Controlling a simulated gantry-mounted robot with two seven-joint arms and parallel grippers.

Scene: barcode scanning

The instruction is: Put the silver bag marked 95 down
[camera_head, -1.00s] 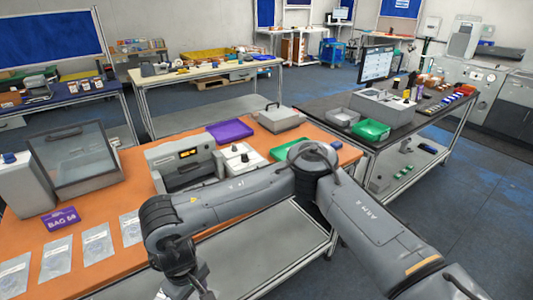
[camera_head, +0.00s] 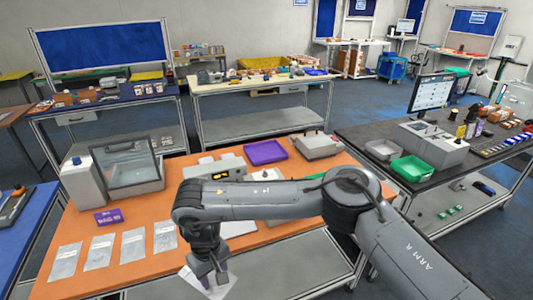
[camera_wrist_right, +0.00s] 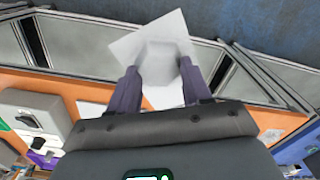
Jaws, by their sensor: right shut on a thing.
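My right gripper (camera_head: 210,279) is shut on a silver-white flat bag (camera_head: 212,291), low in the head view. The bag overlaps the front edge of the orange-topped table (camera_head: 200,262) in the picture; it appears held clear of the top. In the right wrist view the bag (camera_wrist_right: 150,38) is tilted between the two fingers of the gripper (camera_wrist_right: 160,78). No number on it can be read. Several similar flat bags, including one at the row's right end (camera_head: 165,237), lie on the table's left part. My left gripper is not in view.
A clear-lidded box (camera_head: 128,166), a grey machine (camera_head: 213,168) and a purple tray (camera_head: 265,153) are farther back. Bare orange surface lies around the row. A dark table (camera_head: 365,136) stands to the right.

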